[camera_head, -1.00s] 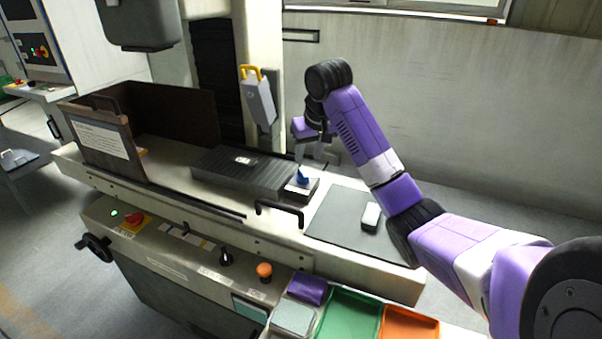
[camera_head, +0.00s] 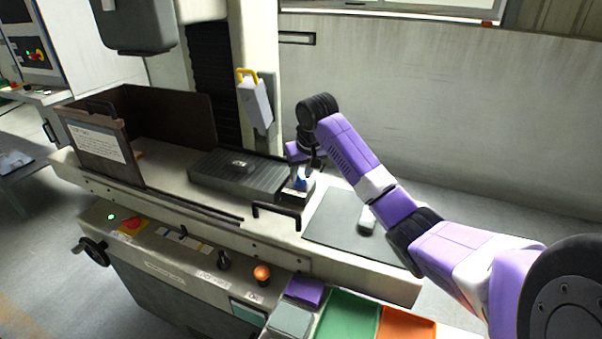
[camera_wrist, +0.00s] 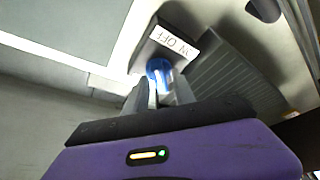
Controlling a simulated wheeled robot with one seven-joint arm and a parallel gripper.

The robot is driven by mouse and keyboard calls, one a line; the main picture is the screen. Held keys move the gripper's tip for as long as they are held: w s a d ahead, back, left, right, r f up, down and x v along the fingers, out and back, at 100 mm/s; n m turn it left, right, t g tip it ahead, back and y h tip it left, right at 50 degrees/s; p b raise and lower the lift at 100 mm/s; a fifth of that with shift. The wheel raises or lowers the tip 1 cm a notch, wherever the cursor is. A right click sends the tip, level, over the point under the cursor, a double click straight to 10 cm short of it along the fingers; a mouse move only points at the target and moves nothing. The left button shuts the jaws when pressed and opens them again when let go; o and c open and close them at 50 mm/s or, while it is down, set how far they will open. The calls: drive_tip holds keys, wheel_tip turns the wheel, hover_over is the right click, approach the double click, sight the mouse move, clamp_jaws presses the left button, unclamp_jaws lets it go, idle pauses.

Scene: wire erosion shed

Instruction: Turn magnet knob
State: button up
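The magnet knob (camera_head: 300,183) is blue and sits on the right end of the dark ribbed magnetic chuck (camera_head: 228,179). In the wrist view the blue knob (camera_wrist: 159,70) shows just beyond my fingertips, beside a white label (camera_wrist: 175,43) reading "OFF" with partly readable other letters. My gripper (camera_head: 300,172) points down at the knob from above. In the wrist view my gripper's two fingers (camera_wrist: 164,88) stand apart with the knob at their tips. I cannot tell whether they touch it. The knob's lower part is partly hidden by the fingers.
A small metal piece (camera_head: 241,164) lies on the chuck. A black handle (camera_head: 277,212) stands in front. Green (camera_head: 345,315) and orange (camera_head: 408,326) trays are at the front.

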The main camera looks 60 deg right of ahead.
clamp_jaws()
